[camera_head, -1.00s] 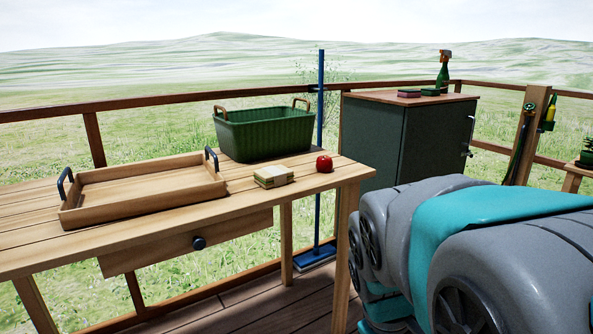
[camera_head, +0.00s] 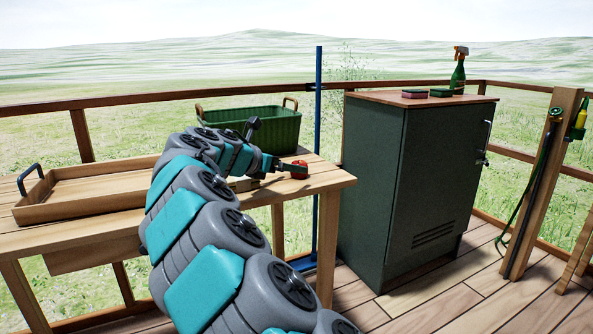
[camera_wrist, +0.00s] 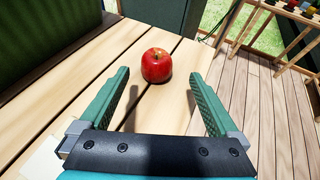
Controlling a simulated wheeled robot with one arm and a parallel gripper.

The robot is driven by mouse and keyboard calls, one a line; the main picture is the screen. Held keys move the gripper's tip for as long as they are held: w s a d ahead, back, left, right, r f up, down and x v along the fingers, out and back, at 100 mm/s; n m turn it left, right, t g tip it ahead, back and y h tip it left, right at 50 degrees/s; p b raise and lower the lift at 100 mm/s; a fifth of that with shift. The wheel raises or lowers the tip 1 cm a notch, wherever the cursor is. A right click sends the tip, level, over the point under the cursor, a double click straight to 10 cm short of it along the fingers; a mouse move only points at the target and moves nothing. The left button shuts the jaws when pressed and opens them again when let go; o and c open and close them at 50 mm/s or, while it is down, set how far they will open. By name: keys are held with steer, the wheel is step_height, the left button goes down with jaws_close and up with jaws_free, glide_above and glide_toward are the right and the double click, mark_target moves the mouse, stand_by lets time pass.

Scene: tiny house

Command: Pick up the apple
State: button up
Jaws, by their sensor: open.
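The red apple (camera_head: 299,169) sits on the wooden table (camera_head: 320,180) near its right end. In the wrist view the apple (camera_wrist: 156,65) stands upright on the planks, just beyond the fingertips and between their lines. My gripper (camera_wrist: 160,85) is open and empty, with its two green fingers spread wide on either side.
A green basket (camera_head: 272,127) stands behind the gripper on the table. A wooden tray (camera_head: 90,187) lies at the left. A pale block (camera_wrist: 42,160) shows at the wrist view's lower left. A dark green cabinet (camera_head: 410,185) stands right of the table, beyond a gap.

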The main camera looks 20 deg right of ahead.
steer(key=x, duration=0.6)
steer(key=shift+w+d+f, duration=0.2)
steer(key=shift+w+f, duration=0.05)
steer(key=shift+w, duration=0.1)
steer(key=c, duration=1.5)
